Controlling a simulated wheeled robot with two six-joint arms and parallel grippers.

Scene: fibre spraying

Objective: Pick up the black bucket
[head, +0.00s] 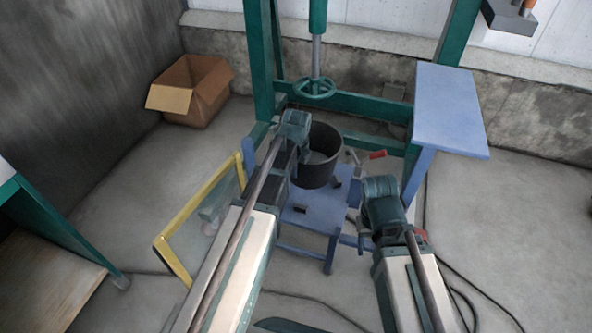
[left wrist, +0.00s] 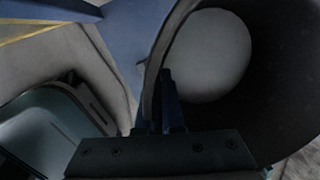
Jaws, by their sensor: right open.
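The black bucket (head: 318,174) stands upright on a small blue stand (head: 312,212) below the green press. It holds something pale. My left gripper (head: 302,150) is at the bucket's left rim, its fingertips mostly hidden by the wrist in the head view. In the left wrist view my left gripper's fingers (left wrist: 160,108) straddle the rim of the bucket (left wrist: 275,75), close together, with the wall between them. They look shut on it. My right gripper (head: 380,193) is open and empty, to the right of the bucket and apart from it; its tips are hard to see.
The green press frame (head: 262,70) with a handwheel (head: 314,88) rises behind and above the bucket. A blue table (head: 447,105) stands at the right. A yellow-framed panel (head: 170,255) is at the left. A cardboard box (head: 190,92) and cables (head: 460,285) lie on the floor.

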